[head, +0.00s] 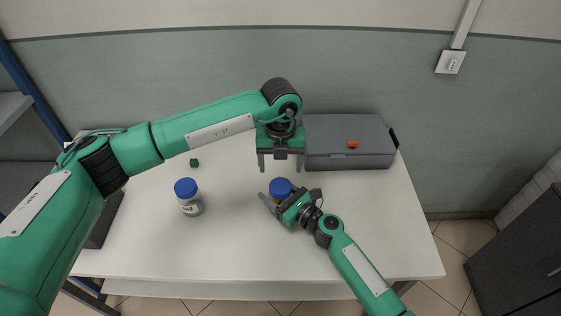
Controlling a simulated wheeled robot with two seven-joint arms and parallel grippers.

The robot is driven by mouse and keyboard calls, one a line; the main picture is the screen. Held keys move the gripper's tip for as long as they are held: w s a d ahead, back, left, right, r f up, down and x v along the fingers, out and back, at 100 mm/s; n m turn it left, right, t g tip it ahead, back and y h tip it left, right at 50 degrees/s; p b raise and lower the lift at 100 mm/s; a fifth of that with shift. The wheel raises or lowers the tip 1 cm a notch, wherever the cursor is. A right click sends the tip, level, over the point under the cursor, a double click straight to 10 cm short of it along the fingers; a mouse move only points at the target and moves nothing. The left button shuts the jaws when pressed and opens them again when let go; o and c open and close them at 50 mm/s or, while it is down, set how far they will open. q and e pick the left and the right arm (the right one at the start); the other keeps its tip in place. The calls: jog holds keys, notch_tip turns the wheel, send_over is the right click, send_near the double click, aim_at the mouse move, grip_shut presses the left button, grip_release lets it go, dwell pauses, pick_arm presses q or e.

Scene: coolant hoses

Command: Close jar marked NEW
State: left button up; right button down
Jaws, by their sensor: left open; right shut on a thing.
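A clear jar (191,206) with a blue lid (185,187) stands upright on the left part of the table; its white label carries dark letters too small to read surely. A second blue-topped jar (281,188) is at the middle of the table, mostly hidden by my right gripper (277,204), which is shut on it from the front right. Its label does not show, and I cannot tell how its lid sits. My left gripper (280,165) is open and empty, fingers pointing down, just behind and above this jar.
A grey box (345,145) with a small orange-red thing (353,145) on top stands at the back right. A small green piece (194,162) lies at the back left. The white table (235,250) is clear in front and at right.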

aim_at(280, 185)
pick_arm(q)
notch_tip(280, 185, down, 8)
jog(key=shift+r, duration=0.15)
dwell(0.4)
jog(key=c, duration=1)
jog(key=m, duration=1.7)
jog(key=shift+m, duration=0.4)
jog(key=o, duration=1.1)
